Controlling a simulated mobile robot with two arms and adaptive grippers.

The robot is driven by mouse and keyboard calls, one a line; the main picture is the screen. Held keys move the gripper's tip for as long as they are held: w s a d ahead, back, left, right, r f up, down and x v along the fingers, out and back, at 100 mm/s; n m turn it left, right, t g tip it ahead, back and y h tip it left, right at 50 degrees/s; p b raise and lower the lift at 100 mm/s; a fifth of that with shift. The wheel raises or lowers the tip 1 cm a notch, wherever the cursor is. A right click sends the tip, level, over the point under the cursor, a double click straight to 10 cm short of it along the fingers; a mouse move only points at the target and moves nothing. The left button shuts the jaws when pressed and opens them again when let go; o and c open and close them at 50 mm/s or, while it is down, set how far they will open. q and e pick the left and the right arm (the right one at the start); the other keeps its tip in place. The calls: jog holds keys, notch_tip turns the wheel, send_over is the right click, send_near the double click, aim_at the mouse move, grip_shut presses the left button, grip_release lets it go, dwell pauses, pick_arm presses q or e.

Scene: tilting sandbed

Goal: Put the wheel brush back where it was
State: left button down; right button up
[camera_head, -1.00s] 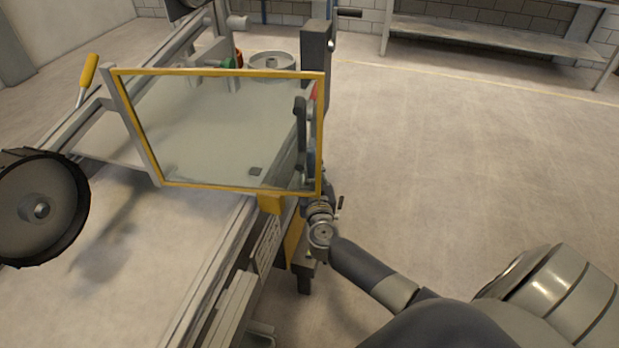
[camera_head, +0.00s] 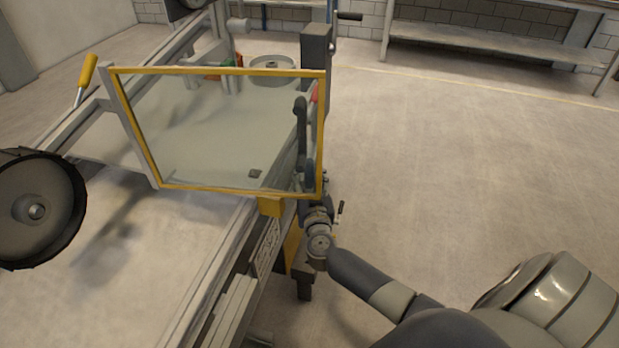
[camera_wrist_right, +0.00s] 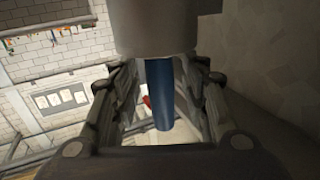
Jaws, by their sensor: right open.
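I cannot pick out the wheel brush for certain. In the right wrist view, a blue cylindrical bar (camera_wrist_right: 159,95), possibly its handle, runs down from a grey block between my right gripper's fingers. A small red piece (camera_wrist_right: 147,101) shows beside it. My right gripper (camera_head: 307,118) is open, at the right edge of the yellow-framed clear screen and partly seen through it. Its fingers lie on both sides of the blue bar, with gaps visible; contact cannot be told. A red piece (camera_head: 315,95) shows by the fingers in the head view. My left gripper is out of view.
The yellow-framed screen (camera_head: 215,188) stands close left of my right gripper. A grey post (camera_head: 316,45) rises beyond it. A large dark wheel (camera_head: 40,205) is at the left, and a yellow-handled lever (camera_head: 87,70) behind. The floor (camera_head: 450,150) to the right is open.

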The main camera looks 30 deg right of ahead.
jog(key=p+v, duration=0.1)
jog(key=v, duration=1.1)
jog(key=s+a+f+n+g+y, duration=0.1)
jog(key=s+a+f+n+y, duration=0.15)
jog(key=f, duration=0.75)
jog(key=s+a+f+n+g+y, duration=0.2)
jog(key=s+a+f+y, duration=0.15)
jog(key=f, duration=0.65)
jog(key=s+a+f+n+g+y, duration=0.1)
jog(key=s+a+f+n+y, duration=0.25)
jog(key=f, duration=0.65)
jog(key=s+f+g, duration=0.3)
jog(key=s+f, duration=0.3)
jog(key=s, duration=0.4)
jog(key=s+f+g+h, duration=0.1)
jog(key=s+f+g, duration=0.3)
jog(key=s, duration=0.7)
jog(key=s+d+f+g, duration=0.1)
jog(key=s+f+g, duration=0.3)
jog(key=s+f, duration=0.4)
jog(key=s, duration=0.3)
jog(key=shift+s+f, duration=0.15)
jog(key=shift+f, duration=0.15)
jog(key=shift+d, duration=0.1)
